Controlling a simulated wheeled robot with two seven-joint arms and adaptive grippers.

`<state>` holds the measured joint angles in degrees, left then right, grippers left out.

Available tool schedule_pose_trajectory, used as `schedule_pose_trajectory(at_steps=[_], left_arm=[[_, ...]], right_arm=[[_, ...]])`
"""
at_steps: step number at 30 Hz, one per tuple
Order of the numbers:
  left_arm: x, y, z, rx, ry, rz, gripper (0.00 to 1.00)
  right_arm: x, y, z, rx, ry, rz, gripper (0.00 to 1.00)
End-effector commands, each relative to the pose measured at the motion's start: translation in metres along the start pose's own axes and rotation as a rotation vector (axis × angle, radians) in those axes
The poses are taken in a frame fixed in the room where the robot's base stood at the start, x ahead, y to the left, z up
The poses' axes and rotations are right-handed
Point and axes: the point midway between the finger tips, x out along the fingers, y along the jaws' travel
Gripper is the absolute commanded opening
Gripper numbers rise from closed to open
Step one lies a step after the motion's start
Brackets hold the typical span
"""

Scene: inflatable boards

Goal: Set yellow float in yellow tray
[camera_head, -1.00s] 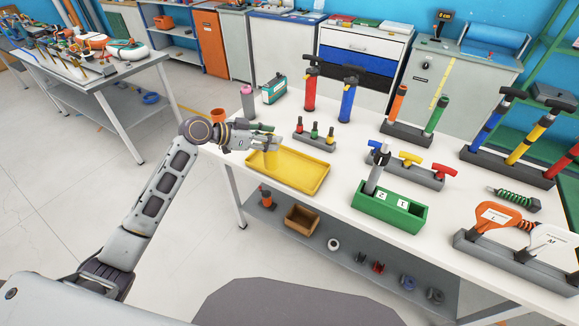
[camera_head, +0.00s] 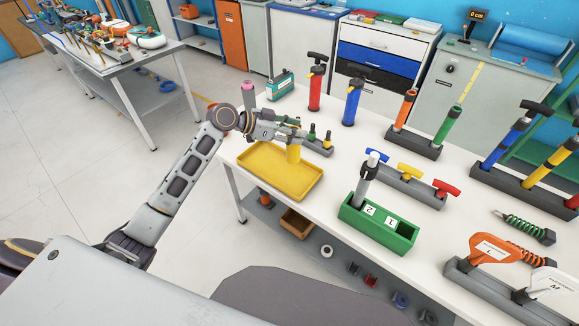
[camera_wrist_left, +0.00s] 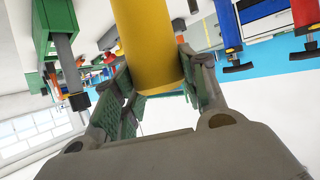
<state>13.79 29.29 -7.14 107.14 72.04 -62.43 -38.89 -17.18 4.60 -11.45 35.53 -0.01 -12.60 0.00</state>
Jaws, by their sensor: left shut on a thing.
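The yellow float (camera_head: 293,154) is a plain yellow cylinder, held upright in my left gripper (camera_head: 292,138). In the left wrist view the float (camera_wrist_left: 148,45) sits between the two fingers of the gripper (camera_wrist_left: 155,92), which are closed on its sides. The yellow tray (camera_head: 268,180) is a shallow rectangular tray at the table's left front part, and its floor is empty. In the head view the float overlaps the tray's far right side. I cannot tell its exact height over the tray. My right gripper is not in view.
Behind my left gripper stands a grey rack (camera_head: 318,150) with small colored pieces. A green box (camera_head: 378,232) numbered 2 and 1 holds a pump, right of the tray. A rack of T-handles (camera_head: 408,188) is behind it. A pink-capped bottle (camera_head: 248,92) stands near the left edge.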

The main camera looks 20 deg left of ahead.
Motion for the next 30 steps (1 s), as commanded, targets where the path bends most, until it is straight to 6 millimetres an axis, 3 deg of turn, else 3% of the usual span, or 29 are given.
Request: schedule_pose_trajectory(at_steps=[19,30], left_arm=[[0.001,0.000,0.003,-0.001,0.000,0.000,0.26],[0.020,0.000,0.041,-0.003,-0.001,0.001,0.26]], right_arm=[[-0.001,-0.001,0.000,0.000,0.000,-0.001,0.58],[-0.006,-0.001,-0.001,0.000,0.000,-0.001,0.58]])
